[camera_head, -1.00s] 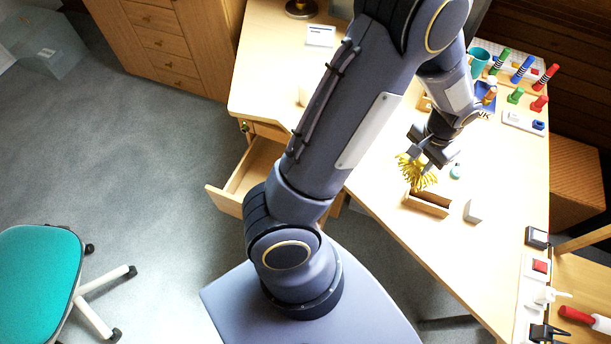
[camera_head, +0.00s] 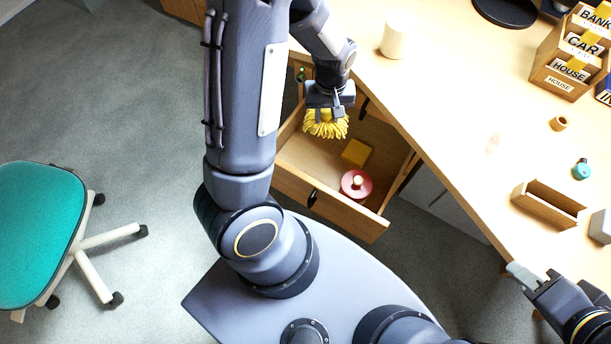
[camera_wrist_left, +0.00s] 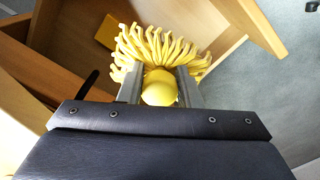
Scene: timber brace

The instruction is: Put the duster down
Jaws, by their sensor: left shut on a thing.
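The yellow duster (camera_head: 326,124) has a fringe of soft strands and hangs below my left gripper (camera_head: 328,108). In the left wrist view, my left gripper (camera_wrist_left: 160,88) is shut on the round yellow knob of the duster (camera_wrist_left: 160,50), with a finger on each side. The duster is held over the back part of the open drawer (camera_head: 300,150); its height above the drawer floor is hard to tell. My right gripper (camera_head: 530,278) is at the lower right, by the table's front edge; its jaw opening is not clear.
The drawer holds a yellow block (camera_head: 356,152) and a red round thing with a pale knob (camera_head: 356,184). On the desk (camera_head: 450,100) are a white cylinder (camera_head: 394,40), a wooden tray (camera_head: 548,203) and labelled boxes (camera_head: 568,62). A teal chair (camera_head: 40,235) stands at left.

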